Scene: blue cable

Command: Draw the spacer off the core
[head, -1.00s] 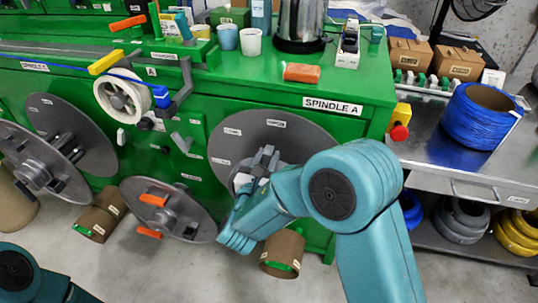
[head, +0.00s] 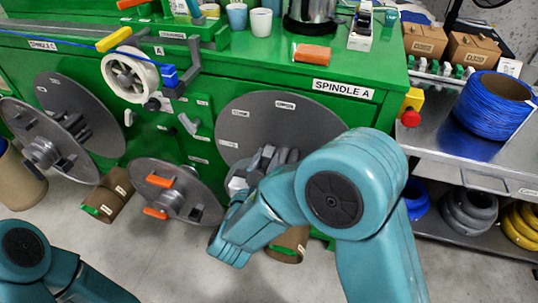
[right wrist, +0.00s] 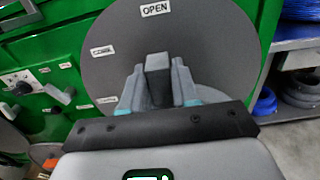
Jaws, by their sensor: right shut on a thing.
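My right gripper (head: 258,167) is at the hub of the large grey disc (head: 245,110) under the SPINDLE A label. In the right wrist view its two fingers (right wrist: 158,85) are shut on a dark grey block-like part (right wrist: 157,70) in front of the disc (right wrist: 205,45). I cannot tell whether this part is the spacer or belongs to the core; my fingers and wrist hide much of the hub. Only a link of my left arm shows at the lower left of the head view; its gripper is out of view.
A smaller disc with orange pieces (head: 160,181) is to the left, and a brown cardboard roll (head: 289,241) is on the floor behind my right forearm. A steel bench with a blue cable coil (head: 492,104) is on the right. Open floor lies in front.

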